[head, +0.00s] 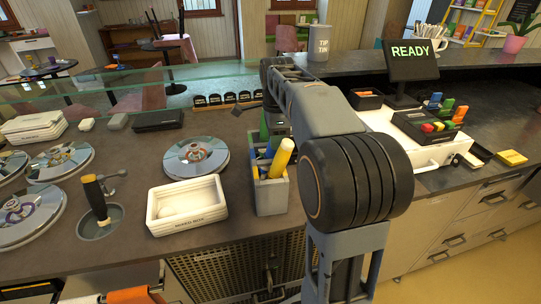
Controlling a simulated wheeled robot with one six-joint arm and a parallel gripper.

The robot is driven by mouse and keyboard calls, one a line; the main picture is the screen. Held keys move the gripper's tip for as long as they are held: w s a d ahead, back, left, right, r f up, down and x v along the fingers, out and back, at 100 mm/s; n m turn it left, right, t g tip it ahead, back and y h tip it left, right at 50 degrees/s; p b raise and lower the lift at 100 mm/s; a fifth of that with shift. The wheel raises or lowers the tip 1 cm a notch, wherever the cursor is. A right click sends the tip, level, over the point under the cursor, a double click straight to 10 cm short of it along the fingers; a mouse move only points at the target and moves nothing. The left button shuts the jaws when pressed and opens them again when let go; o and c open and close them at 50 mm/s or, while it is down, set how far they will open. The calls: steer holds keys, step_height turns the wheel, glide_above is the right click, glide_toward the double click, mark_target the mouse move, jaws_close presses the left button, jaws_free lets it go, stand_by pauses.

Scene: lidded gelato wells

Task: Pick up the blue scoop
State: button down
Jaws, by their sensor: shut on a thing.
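The grey holder (272,198) stands on the counter in the middle of the head view, with several coloured handles in it. A thick yellow handle (281,157) leans up to the right. A green handle (264,127) stands behind it. The blue scoop (269,150) shows only as a small strip of blue between them, still in the holder. My gripper (276,130) points down just above the blue handle and is shut on it. Its fingertips are small and partly covered by the handles and my arm, so the exact hold is unclear.
A white tub (187,207) stands left of the holder, with a round metal lid (196,158) behind it. A well (100,220) with a black-and-yellow handled tool is further left. A READY screen (410,58) stands at the right. A glass shelf (150,85) edges the counter's back.

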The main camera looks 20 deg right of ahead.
stand_by(0.4)
step_height(320, 180, up, 17)
steer(key=p, duration=0.8)
steer(key=shift+f+p, duration=0.15)
steer(key=shift+p, duration=0.25)
stand_by(0.4)
